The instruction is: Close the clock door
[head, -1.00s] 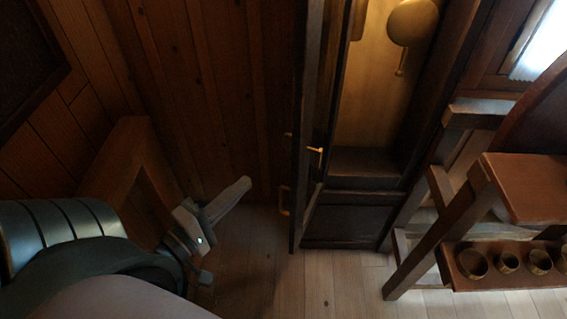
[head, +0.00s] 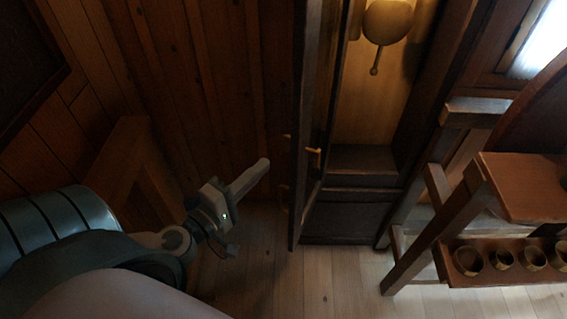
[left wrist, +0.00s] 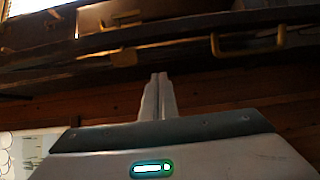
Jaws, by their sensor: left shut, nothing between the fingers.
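The tall dark clock case (head: 348,215) stands open at the centre, with its brass pendulum (head: 387,22) hanging inside. Its narrow door (head: 307,130) stands open toward me, seen almost edge-on, with a brass handle (head: 314,158) on it. My left gripper (head: 262,167) is shut and empty, to the left of the door and apart from it. In the left wrist view the shut fingers (left wrist: 159,80) point toward a dark wooden edge (left wrist: 150,52), with a brass handle (left wrist: 216,46) to the upper right. My right gripper is not in view.
A wooden stand (head: 436,217) is at the right, with several brass bowls on its lower shelf (head: 490,275). A wooden frame (head: 122,150) leans near the plank wall at the left. Bare floor (head: 265,265) lies in front of the door.

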